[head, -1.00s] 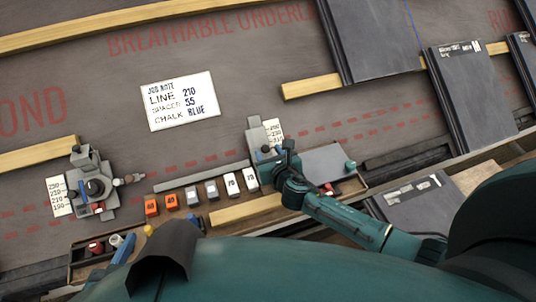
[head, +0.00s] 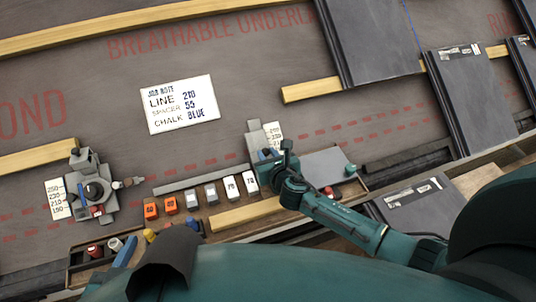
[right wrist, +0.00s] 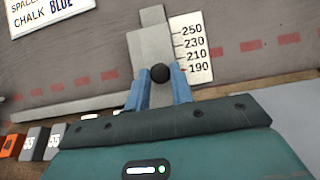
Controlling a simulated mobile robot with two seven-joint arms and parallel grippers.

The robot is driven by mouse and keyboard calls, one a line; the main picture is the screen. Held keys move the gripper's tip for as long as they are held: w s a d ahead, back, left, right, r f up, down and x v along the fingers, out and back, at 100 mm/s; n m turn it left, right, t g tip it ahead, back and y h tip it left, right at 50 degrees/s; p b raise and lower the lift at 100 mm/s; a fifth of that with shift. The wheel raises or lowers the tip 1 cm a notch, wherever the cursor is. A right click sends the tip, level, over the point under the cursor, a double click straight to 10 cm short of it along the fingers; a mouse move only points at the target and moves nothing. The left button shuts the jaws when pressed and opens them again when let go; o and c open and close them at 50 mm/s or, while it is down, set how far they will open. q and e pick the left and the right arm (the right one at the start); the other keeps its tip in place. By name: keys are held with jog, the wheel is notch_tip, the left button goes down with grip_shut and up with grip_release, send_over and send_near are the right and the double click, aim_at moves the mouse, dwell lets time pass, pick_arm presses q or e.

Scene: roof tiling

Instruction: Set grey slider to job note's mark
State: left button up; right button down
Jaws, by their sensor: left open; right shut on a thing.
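The job note (head: 180,104) lies on the underlay and reads line 210, spacer 55, chalk blue. The grey slider (right wrist: 151,46) has a black knob (right wrist: 160,73) and stands beside a white scale (right wrist: 190,48) marked 250, 230, 210, 190. A small red mark shows by the 190 end, about level with the knob. My right gripper (right wrist: 159,92) is shut on the knob, with blue fingers on both sides; it also shows in the head view (head: 268,154). My left gripper (head: 158,238) is at the lower left, open and empty, partly hidden by its dark body.
A second device (head: 92,190) with its own scale (head: 57,199) stands at the left. Coloured chalk bottles (head: 95,251) stand at the lower left. Slates (head: 475,95) and battens lie at the right.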

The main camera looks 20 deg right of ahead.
jog(key=shift+w+r+p, duration=0.45)
jog(key=shift+r+p, duration=0.15)
jog(key=shift+p, duration=0.05)
jog(key=shift+w+r+p, duration=0.15)
jog(key=shift+w+p, duration=0.15)
jog(key=shift+w, duration=0.05)
jog(key=c, duration=1.2)
grip_release()
jog(key=shift+f, duration=0.2)
jog(key=shift+c, duration=0.2)
pick_arm(q)
jog(key=shift+s+a+r+n, duration=0.1)
jog(key=shift+a+r+n, duration=0.1)
jog(key=shift+r, duration=0.25)
jog(key=shift+s+a+r+n, duration=0.1)
jog(key=shift+a+r+n, duration=0.1)
jog(key=shift+r, duration=0.25)
